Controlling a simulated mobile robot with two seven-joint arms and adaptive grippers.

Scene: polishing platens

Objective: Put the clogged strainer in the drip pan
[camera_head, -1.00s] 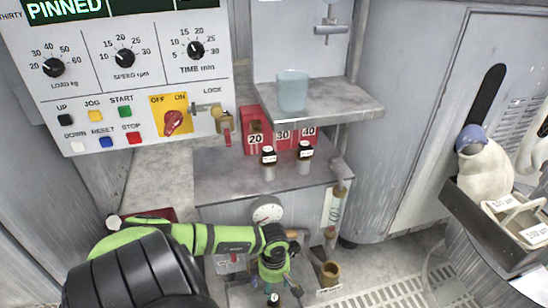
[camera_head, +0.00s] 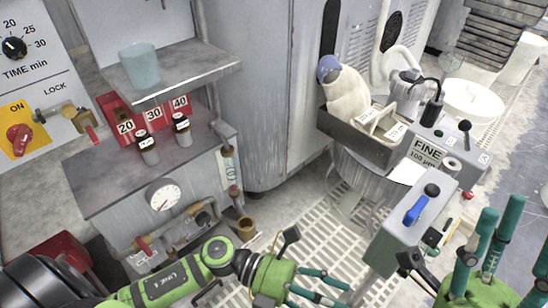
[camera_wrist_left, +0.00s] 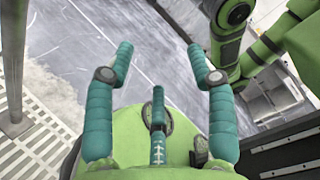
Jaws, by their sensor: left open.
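I cannot make out a clogged strainer or a drip pan for certain. A brass cup-like fitting (camera_head: 245,228) stands on the floor side of the grey cabinet, beside its pipework. My left gripper (camera_head: 335,289) is in the lower middle of the head view, green with teal fingers, over the floor grating. In the left wrist view its fingers (camera_wrist_left: 160,80) are spread, with nothing between them. My right gripper (camera_head: 510,235) is at the lower right, its teal fingers pointing up and apart, with nothing seen between them.
A grey cabinet (camera_head: 110,180) with a gauge (camera_head: 163,195) and brass valves stands left. Two small bottles stand on it by red numbered boxes (camera_head: 115,118). A grey box with a blue handle (camera_head: 415,210) stands right. Floor grating (camera_head: 320,235) lies between.

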